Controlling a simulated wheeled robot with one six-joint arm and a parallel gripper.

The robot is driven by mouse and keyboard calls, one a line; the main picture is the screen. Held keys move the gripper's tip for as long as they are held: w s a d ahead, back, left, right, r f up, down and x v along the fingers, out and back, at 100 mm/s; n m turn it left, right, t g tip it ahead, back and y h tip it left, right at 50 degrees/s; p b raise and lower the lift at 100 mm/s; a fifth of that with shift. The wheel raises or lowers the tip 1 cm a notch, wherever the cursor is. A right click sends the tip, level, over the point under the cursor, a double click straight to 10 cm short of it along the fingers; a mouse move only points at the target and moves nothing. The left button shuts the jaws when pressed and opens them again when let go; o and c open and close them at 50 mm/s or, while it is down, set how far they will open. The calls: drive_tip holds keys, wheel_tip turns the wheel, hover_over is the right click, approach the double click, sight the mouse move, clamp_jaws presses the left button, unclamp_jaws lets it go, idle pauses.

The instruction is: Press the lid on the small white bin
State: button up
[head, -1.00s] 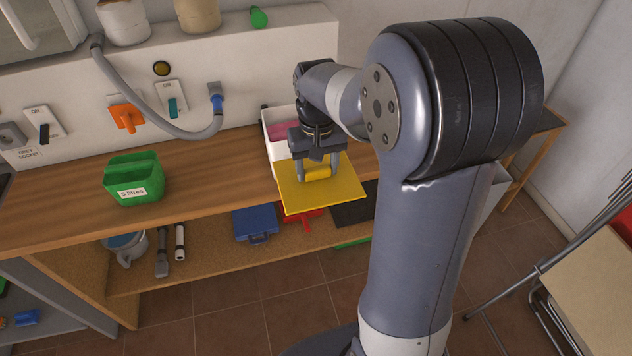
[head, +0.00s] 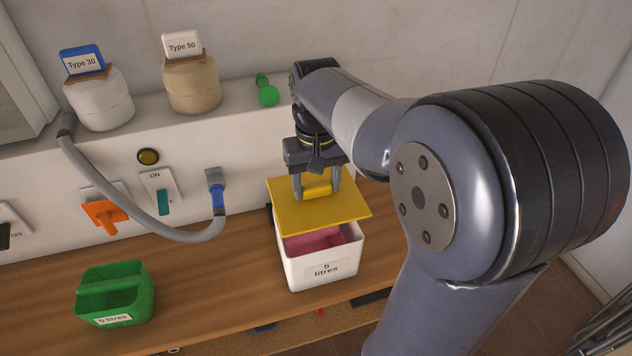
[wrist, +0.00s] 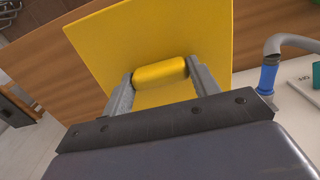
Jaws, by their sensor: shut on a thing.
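The small white bin (head: 322,266), labelled "5 litres", stands on the wooden counter with something pink (head: 312,240) inside. The yellow square lid (head: 300,217) is above the bin, over its back part, and the bin's front opening shows. The lid looks raised off the rim. My gripper (head: 318,190) is shut on the lid's yellow handle (wrist: 160,72) from above. The wrist view shows the handle between both fingers and the yellow plate beyond it. The bin is hidden in the wrist view.
A green container (head: 116,294) stands left on the counter (head: 215,285). A grey hose (head: 150,215) with a blue end (head: 218,197) hangs from the back panel, left of the bin. Two jars (head: 192,84) and a green object (head: 267,92) stand on the ledge behind.

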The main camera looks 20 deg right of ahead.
sight(317, 196)
drive_tip(key=shift+f+b, duration=2.2)
drive_tip(key=shift+f, duration=0.05)
drive_tip(key=shift+f+b, duration=0.45)
drive_tip(key=shift+f, duration=0.45)
drive_tip(key=shift+p, duration=0.4)
drive_tip(key=shift+f, duration=0.15)
idle(0.5)
drive_tip(key=o, duration=1.4)
drive_tip(key=shift+o, duration=0.2)
